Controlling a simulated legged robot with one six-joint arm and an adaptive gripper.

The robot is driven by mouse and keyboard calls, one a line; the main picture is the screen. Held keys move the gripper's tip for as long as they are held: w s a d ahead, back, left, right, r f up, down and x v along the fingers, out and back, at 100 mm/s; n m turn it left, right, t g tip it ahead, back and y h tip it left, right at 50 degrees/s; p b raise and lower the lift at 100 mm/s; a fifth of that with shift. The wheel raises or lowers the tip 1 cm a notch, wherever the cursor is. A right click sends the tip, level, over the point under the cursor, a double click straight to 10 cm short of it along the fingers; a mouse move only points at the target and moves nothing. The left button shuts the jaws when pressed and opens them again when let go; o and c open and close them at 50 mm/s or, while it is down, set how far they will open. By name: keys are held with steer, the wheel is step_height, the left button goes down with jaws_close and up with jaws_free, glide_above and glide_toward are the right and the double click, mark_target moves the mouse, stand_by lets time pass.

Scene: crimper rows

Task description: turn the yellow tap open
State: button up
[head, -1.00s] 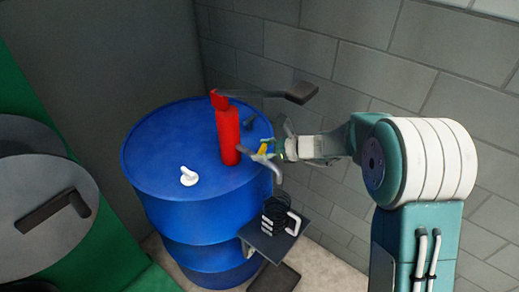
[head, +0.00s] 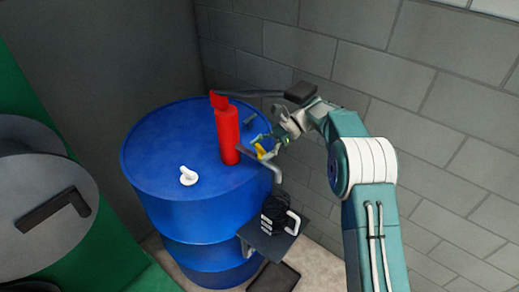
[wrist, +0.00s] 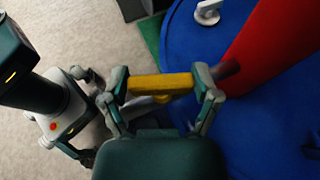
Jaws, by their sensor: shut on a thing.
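The yellow tap handle (wrist: 160,84) lies as a bar between the fingertips of my gripper (wrist: 162,86) in the wrist view. My gripper is shut on it, one finger at each end. In the head view the yellow tap (head: 262,151) is small and partly covered by my gripper (head: 266,146). It sits beside the red cylinder (head: 228,135), at the right edge of the blue drum's top, on a grey pipe (head: 266,161) that bends downward. The exact angle of the handle is hard to tell.
The blue drum (head: 160,140) carries a white fitting (head: 188,176). A dark arm with a block (head: 300,93) juts from the red cylinder near my wrist. A black jug (head: 275,213) stands on a shelf (head: 265,243) below the pipe. A block wall is close at right.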

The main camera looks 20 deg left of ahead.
steer(key=shift+w+d+n+g+h, duration=0.1)
steer(key=shift+w+n+g+h, duration=0.1)
steer(key=shift+n+g+h, duration=0.3)
steer(key=shift+r+n+h, duration=0.15)
steer(key=shift+n+h, duration=0.15)
steer(key=o, duration=1)
steer(key=shift+w, duration=0.15)
steer(key=shift+c, duration=0.2)
